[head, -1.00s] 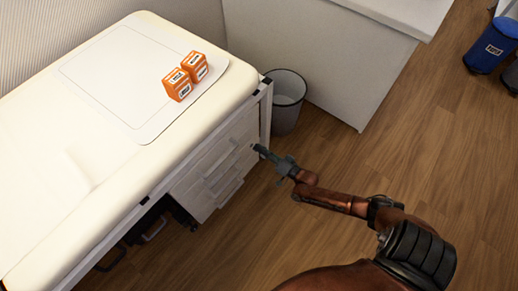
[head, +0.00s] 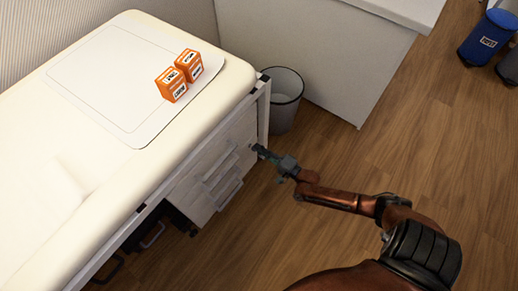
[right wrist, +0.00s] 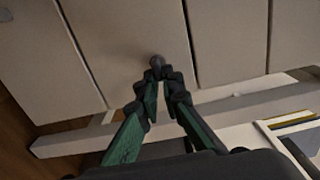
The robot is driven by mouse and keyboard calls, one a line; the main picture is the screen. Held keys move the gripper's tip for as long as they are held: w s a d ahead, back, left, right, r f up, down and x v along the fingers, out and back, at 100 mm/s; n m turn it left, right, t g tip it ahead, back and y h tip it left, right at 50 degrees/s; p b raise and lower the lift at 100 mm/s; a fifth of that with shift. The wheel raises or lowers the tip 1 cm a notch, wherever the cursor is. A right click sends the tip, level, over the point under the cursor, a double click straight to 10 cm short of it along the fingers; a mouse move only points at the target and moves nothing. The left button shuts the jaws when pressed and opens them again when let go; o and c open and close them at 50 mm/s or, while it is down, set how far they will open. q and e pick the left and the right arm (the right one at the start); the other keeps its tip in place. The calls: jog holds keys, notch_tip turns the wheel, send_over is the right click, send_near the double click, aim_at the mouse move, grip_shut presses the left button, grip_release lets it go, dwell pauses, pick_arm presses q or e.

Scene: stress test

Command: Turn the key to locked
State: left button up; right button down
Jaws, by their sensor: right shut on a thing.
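The key (right wrist: 156,62) is a small dark piece at the front of a white drawer unit. In the right wrist view my right gripper (right wrist: 158,76) has its fingertips closed together on it. In the head view the same gripper (head: 257,150) reaches the upper right part of the drawer unit (head: 236,145), under the table's end. The key is too small to make out in the head view, and I cannot tell its turn angle. My left gripper is not in view.
Two orange boxes (head: 180,76) stand on a white mat (head: 100,60) on the cream table (head: 40,150). A grey waste bin (head: 284,100) stands just behind the drawer unit. Open drawer handles (head: 222,182) jut out below my gripper.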

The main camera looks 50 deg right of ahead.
jog(key=shift+d, duration=0.1)
jog(key=shift+f, duration=0.1)
dwell(0.3)
jog(key=c, duration=2.1)
grip_release()
jog(key=s, duration=1.2)
jog(key=shift+d, duration=0.45)
